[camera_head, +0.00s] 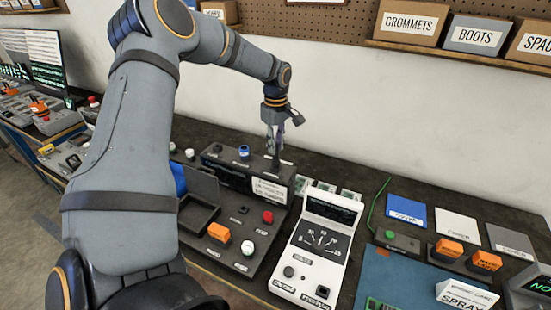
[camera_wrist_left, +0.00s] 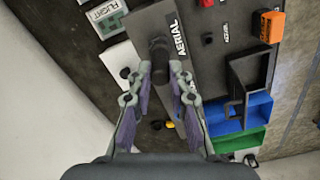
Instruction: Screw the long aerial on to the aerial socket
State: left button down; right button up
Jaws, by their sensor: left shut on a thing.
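My left gripper (camera_head: 273,143) is over the back right of the dark grey console (camera_head: 262,226), pointing down. In the left wrist view the left gripper (camera_wrist_left: 161,74) is shut on the long aerial (camera_wrist_left: 159,52), a dark round rod seen nearly end-on. In the head view a dark length of the aerial (camera_head: 276,164) shows under the fingers, upright at the console's raised back part. The printed AERIAL label (camera_wrist_left: 181,38) is right beside it in the wrist view. The aerial socket is hidden under the aerial, so I cannot tell how far it is seated. My right gripper is out of view.
A white meter unit (camera_head: 318,248) stands right of the console. Blue (camera_wrist_left: 240,117) and green (camera_wrist_left: 240,141) bins are at the console's far end in the wrist view. Orange (camera_head: 219,233) and red (camera_head: 268,217) controls stick up from the console. The wall is close behind.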

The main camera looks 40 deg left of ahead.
pick_arm(q)
jog(key=n, duration=0.4)
jog(key=shift+r+p, duration=1.55)
jog(key=shift+r, duration=0.6)
jog(key=shift+f, duration=0.1)
jog(key=s+a+f+n+b, duration=0.2)
jog(key=s+f+b, duration=0.3)
jog(key=b, duration=0.6)
jog(key=s+a+f+n+b, duration=0.2)
jog(key=s+f+n+b, duration=0.2)
jog(key=s+b, duration=0.3)
jog(key=f+b, duration=0.1)
jog(key=b, duration=0.2)
jog(key=shift+s+f+b, duration=0.15)
jog(key=shift+s+b, duration=0.15)
jog(key=shift+b, duration=0.05)
